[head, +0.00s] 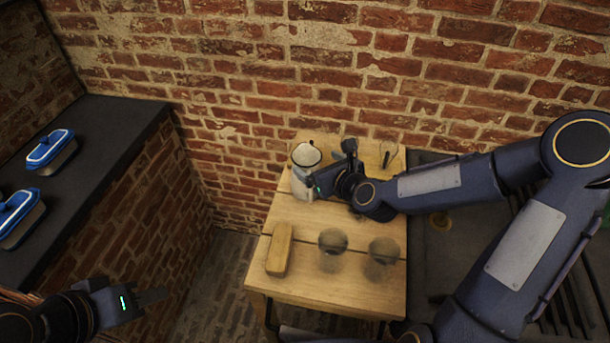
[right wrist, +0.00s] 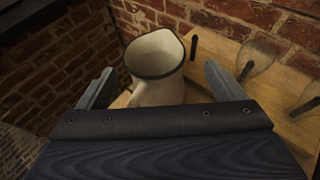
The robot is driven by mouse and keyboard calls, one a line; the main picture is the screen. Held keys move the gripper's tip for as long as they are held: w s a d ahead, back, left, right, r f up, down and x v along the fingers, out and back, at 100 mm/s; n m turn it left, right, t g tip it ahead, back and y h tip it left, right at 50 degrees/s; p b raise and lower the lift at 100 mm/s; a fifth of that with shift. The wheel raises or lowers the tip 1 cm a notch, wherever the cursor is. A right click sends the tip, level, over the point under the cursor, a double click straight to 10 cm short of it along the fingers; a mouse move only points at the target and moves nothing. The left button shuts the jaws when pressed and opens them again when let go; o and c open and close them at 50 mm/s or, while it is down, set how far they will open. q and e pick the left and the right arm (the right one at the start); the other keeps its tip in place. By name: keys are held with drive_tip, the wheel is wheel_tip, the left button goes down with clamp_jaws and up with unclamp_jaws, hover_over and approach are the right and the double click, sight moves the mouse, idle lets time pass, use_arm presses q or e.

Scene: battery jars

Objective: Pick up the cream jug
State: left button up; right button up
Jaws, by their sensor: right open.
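The cream jug (head: 299,180), pale with a dark rim, stands upright on the wooden table at its back left. My right gripper (head: 328,168) is open beside the jug, coming from the right. In the right wrist view the jug (right wrist: 160,72) shows between the two spread fingers of my right gripper (right wrist: 158,86), with gaps on both sides. Its lower part is hidden by the gripper body. My left gripper (head: 135,298) is low at the left, away from the table, and I cannot tell whether it is open.
The wooden table (head: 340,287) also holds a wooden block (head: 279,249), two clear round glass vessels (head: 332,242) (head: 383,251) and a glass item (head: 388,152) at the back right. A brick wall stands behind. Blue-lidded dishes (head: 51,149) sit on a dark counter (head: 105,125) at left.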

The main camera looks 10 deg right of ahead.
sight(300, 153)
drive_tip(key=w+a, duration=0.1)
drive_tip(key=w+a+f+p, duration=0.1)
drive_tip(key=w, duration=0.1)
drive_tip(key=shift+w, duration=0.2)
drive_tip(key=shift+w+a+f, duration=0.1)
drive_tip(key=shift+w+f, duration=0.1)
drive_tip(key=shift+w, duration=0.15)
drive_tip(key=c, duration=1.7)
